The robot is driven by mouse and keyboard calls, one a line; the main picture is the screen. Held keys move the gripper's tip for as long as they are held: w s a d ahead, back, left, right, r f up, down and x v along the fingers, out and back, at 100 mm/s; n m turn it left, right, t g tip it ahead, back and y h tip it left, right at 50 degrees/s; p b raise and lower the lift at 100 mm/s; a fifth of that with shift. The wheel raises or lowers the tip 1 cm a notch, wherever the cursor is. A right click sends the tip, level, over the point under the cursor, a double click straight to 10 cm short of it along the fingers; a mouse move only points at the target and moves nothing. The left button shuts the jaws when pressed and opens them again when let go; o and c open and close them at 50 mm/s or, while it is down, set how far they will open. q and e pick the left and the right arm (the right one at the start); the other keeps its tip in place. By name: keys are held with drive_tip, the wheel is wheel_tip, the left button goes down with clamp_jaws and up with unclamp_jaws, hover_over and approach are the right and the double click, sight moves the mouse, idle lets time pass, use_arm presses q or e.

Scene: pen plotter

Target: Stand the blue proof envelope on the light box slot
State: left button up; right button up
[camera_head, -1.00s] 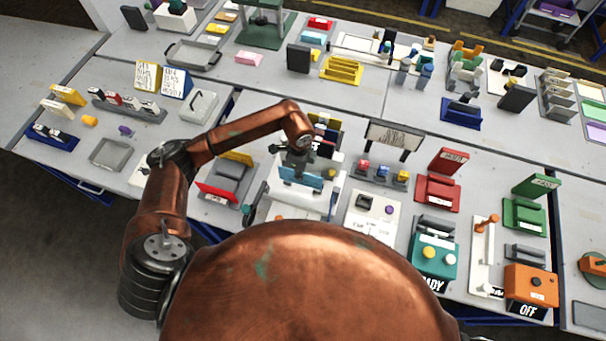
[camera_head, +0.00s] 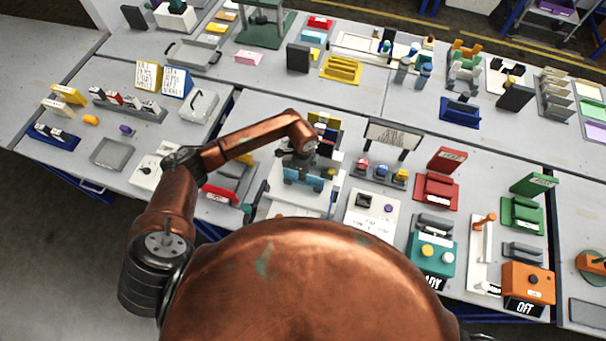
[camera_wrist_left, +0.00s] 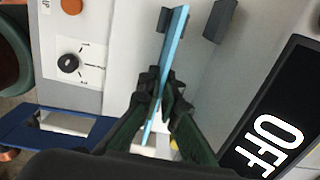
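The blue proof envelope (camera_head: 304,181) is a thin light-blue panel, upright in my left gripper. In the left wrist view the envelope (camera_wrist_left: 177,42) is pinched between the two dark fingers (camera_wrist_left: 160,98), seen nearly edge-on. My left gripper (camera_head: 300,165) is over the pale device that I take for the light box (camera_head: 272,209). In the left wrist view its pale surface (camera_wrist_left: 204,62) shows two dark grey blocks (camera_wrist_left: 219,21) near the envelope's far end. Whether the envelope touches the surface or sits in a slot I cannot tell. My right gripper is not visible.
A red device (camera_head: 222,192) stands close on the left. A white panel with a knob (camera_head: 362,203) and a row of coloured pieces (camera_head: 382,172) are on the right. A black OFF display (camera_wrist_left: 268,137) and a dial (camera_wrist_left: 68,63) show in the wrist view.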

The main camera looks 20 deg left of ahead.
use_arm(q)
drive_tip(key=o, duration=0.5)
drive_tip(key=shift+c, duration=0.2)
drive_tip(key=shift+r, duration=0.65)
wheel_tip(320, 180, up, 11)
drive_tip(key=b, duration=0.2)
